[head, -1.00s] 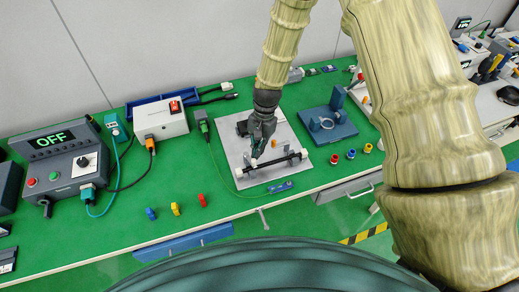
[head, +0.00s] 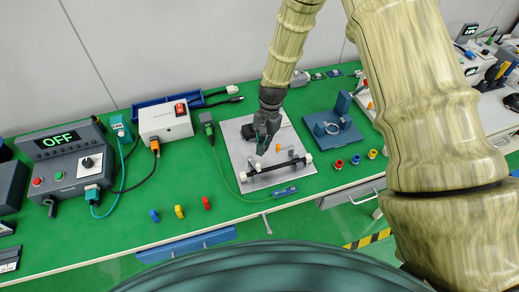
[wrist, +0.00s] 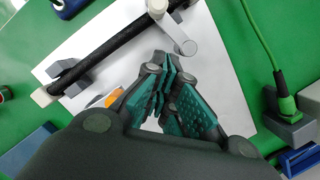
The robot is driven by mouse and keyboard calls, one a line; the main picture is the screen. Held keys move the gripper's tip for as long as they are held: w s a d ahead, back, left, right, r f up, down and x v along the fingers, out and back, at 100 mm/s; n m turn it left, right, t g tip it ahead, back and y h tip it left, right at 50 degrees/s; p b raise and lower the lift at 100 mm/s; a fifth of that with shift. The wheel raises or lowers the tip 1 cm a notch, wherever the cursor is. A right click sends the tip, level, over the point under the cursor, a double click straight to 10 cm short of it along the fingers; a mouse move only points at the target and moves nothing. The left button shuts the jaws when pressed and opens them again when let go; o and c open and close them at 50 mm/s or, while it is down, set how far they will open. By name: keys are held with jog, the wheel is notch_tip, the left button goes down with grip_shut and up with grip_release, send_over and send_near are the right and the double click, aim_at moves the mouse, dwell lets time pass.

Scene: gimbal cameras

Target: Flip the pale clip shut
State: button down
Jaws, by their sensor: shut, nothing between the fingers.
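The pale clip (wrist: 176,30) is at the black rod (wrist: 108,45) in the wrist view. One end is at the rod and its arm sticks out to the side, ending in a rounded tip away from the rod. In the head view the clip is too small to make out clearly. My gripper (head: 263,153) is above the board by the rod. In the wrist view my gripper (wrist: 163,68) is shut and empty, with its teal-padded fingers together. Its fingertips are beside the clip's arm, and I see a small gap in the picture.
The rod rests in dark holders on a pale board (head: 240,140). An orange piece (head: 278,148) stands on the board. A blue fixture (head: 331,126) is to the right, a white box with a red switch (head: 165,123) to the left. Small coloured parts (head: 179,211) stand in front.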

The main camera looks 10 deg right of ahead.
jog(key=shift+w+d, duration=0.55)
jog(key=shift+w, duration=0.05)
jog(key=shift+w+r, duration=0.25)
jog(key=b+v, duration=0.3)
jog(key=v, duration=0.6)
jog(key=shift+r, duration=0.2)
jog(key=shift+s+a, duration=0.1)
jog(key=shift+s, duration=0.05)
